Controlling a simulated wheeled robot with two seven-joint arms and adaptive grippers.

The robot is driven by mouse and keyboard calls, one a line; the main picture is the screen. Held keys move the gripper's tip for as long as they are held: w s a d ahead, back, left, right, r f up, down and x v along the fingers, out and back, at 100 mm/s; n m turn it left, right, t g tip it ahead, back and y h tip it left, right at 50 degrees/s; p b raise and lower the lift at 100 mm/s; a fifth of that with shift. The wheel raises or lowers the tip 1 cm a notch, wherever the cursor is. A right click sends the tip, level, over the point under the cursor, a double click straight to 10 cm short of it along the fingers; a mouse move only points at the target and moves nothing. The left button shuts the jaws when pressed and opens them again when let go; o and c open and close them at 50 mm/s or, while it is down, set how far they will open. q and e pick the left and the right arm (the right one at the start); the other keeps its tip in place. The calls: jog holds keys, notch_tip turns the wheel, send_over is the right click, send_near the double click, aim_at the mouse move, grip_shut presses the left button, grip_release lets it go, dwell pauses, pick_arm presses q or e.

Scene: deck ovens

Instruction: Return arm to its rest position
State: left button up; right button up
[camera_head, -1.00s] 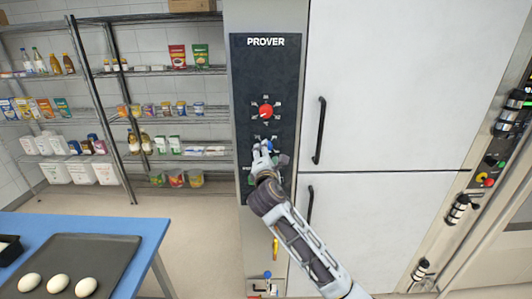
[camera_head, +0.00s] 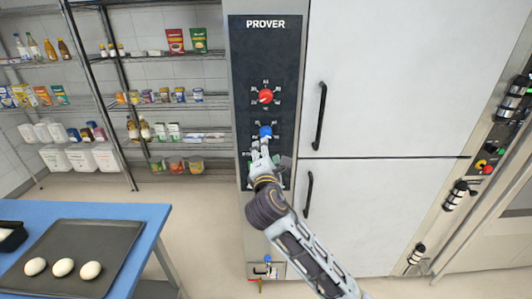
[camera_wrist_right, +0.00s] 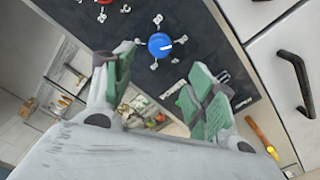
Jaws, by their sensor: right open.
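My right gripper (camera_head: 262,160) is in front of the prover's dark control panel (camera_head: 240,60), just below the blue knob (camera_head: 265,131). It is open with nothing between its fingers. In the right wrist view the two green-padded fingers of the gripper (camera_wrist_right: 160,95) stand apart, and the blue knob (camera_wrist_right: 159,44) shows beyond them, clear of both. The red knob (camera_head: 266,96) sits above the blue one. My right arm reaches up from the bottom right. The gripper hides the lower panel. My left gripper is not in view.
The white prover doors with a black upper handle (camera_head: 320,115) and lower handle (camera_head: 308,194) are close at right. A blue table (camera_head: 140,212) with a dark tray (camera_head: 110,232) of dough pieces stands at lower left. Wire shelves stand behind. Floor between is clear.

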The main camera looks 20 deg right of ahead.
jog(key=shift+f, duration=0.1)
